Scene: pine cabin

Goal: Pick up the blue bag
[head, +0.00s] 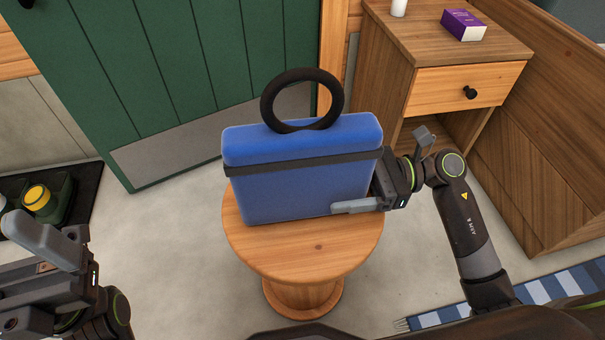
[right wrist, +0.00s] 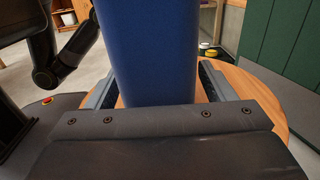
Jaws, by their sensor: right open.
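The blue bag (head: 300,190) stands upright on a round wooden stool (head: 300,262) in the head view. It has a dark strap across it and a black ring handle (head: 264,100) on top. My right gripper (head: 364,200) is open at the bag's right end, low down, with one finger along the front face; the other finger is hidden. In the right wrist view the bag (right wrist: 150,50) stands between the two open fingers. My left gripper (head: 62,240) is at the lower left, away from the bag; its finger gap is unclear.
A wooden nightstand (head: 450,50) with a purple box (head: 463,25) and a white bottle (head: 398,8) stands at the back right. A green door (head: 150,70) is behind the bag. A dark tray (head: 85,190) with yellow-capped items lies at left. A striped blue rug (head: 545,290) lies at lower right.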

